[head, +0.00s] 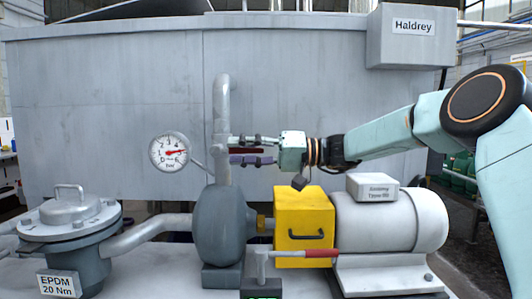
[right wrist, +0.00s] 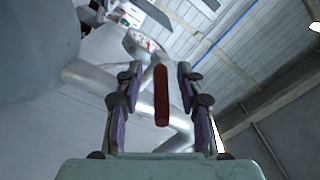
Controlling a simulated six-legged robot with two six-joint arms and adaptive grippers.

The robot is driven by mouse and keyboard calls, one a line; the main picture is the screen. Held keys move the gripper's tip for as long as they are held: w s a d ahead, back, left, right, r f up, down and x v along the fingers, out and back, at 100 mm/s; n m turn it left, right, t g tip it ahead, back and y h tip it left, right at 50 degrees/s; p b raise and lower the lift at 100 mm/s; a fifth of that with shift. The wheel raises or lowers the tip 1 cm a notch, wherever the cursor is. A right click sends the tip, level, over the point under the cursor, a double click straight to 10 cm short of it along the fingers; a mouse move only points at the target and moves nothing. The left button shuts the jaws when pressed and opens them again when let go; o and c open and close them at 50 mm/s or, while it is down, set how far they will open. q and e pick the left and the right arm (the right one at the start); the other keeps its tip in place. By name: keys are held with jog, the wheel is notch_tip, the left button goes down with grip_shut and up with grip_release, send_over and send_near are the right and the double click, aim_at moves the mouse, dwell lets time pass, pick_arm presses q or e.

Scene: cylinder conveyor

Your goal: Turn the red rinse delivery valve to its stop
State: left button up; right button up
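A dark red valve handle (head: 246,150) lies level beside the vertical grey pipe (head: 221,108), above the pump. In the right wrist view the red handle (right wrist: 161,95) runs lengthwise between my two fingers, with a gap on each side. My right gripper (head: 232,150) comes in from the right, open, with one finger above the handle and one below. Its purple-padded fingers also frame the handle in the right wrist view (right wrist: 157,68). My left gripper is not in view.
A dial gauge (head: 170,152) is left of the pipe. Below are the dark pump housing (head: 220,225), a yellow guard (head: 303,222) and a pale motor (head: 405,222). Another red lever (head: 322,253) sits in front of the guard. A lidded filter pot (head: 68,225) stands at left.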

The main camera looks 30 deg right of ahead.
jog(key=v, duration=1)
jog(key=shift+d, duration=0.1)
dwell(1.9)
